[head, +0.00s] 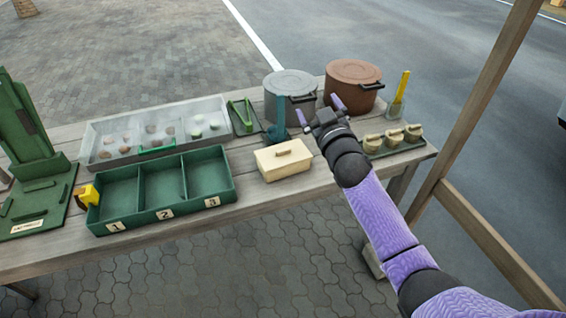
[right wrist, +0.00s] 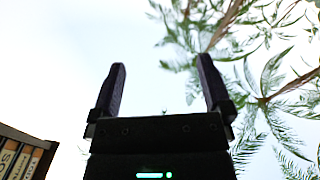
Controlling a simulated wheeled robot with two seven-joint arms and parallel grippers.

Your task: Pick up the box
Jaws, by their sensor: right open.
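The likely box is a cream box (head: 284,160) with a small handle on its lid, near the table's front edge in the head view. My right gripper (head: 320,109) is open and empty, beyond and to the right of the cream box and apart from it, in front of the pots. In the right wrist view my right gripper (right wrist: 162,92) shows two spread fingers with only sky and palm fronds behind them. My left gripper is in neither view.
A green tray (head: 161,219) with numbered compartments sits left of the box. Behind it is a clear-lidded case (head: 98,127). A grey pot (head: 291,78) and a brown pot (head: 352,75) stand behind my right gripper. A wooden post (head: 487,96) rises at right.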

